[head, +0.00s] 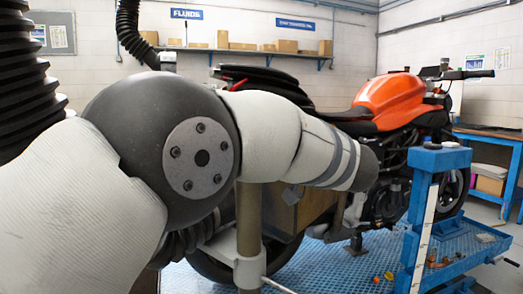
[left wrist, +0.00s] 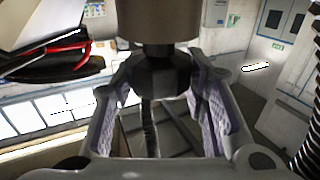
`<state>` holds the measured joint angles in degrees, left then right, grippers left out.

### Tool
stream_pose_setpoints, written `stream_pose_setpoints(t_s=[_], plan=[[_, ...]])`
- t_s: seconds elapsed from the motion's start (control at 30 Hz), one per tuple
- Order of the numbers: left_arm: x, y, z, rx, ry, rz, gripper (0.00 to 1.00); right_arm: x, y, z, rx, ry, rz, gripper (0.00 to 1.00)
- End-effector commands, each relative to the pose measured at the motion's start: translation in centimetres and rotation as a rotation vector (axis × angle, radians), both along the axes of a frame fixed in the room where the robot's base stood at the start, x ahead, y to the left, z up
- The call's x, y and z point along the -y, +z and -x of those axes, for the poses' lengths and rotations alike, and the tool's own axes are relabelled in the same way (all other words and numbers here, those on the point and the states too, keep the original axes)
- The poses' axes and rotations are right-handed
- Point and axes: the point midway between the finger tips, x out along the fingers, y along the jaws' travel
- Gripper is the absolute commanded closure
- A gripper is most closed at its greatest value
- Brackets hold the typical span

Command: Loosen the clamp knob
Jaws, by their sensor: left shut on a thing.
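In the left wrist view a dark, faceted knob (left wrist: 158,77), which looks like the clamp knob, sits under a wide grey-brown cylinder (left wrist: 158,20). My left gripper (left wrist: 160,88) has a finger on each side of the knob and is shut on it. I cannot tell from the picture whether the knob has turned. In the head view my left arm crosses the foreground and hides the knob and the gripper. My right gripper is in neither view.
An orange motorcycle (head: 387,100) stands behind my arm, above a blue textured platform (head: 340,262). A blue post (head: 428,200) rises at the right. A blue workbench (head: 490,134) stands by the right wall. A shelf with boxes (head: 242,46) hangs at the back.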

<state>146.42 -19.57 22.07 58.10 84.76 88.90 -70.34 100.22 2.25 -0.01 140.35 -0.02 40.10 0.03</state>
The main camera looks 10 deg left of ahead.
Motion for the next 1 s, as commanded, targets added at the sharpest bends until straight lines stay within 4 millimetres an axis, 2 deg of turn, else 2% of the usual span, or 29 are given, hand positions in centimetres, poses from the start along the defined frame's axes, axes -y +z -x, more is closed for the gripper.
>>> stream_pose_setpoints(t_s=[0.57,0.6,0.67,1.0], plan=[[-0.1,0.07,-0.03,0.001,0.029,0.0,0.87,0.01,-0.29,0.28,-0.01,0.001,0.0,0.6],[-0.1,0.07,-0.03,0.001,0.029,0.0,0.53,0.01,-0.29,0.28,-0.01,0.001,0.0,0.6],[-0.1,0.07,-0.04,0.001,0.028,0.0,0.39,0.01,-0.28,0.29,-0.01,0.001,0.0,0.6],[-0.05,0.43,-0.02,0.002,0.028,0.0,0.37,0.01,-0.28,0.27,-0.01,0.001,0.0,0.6]])
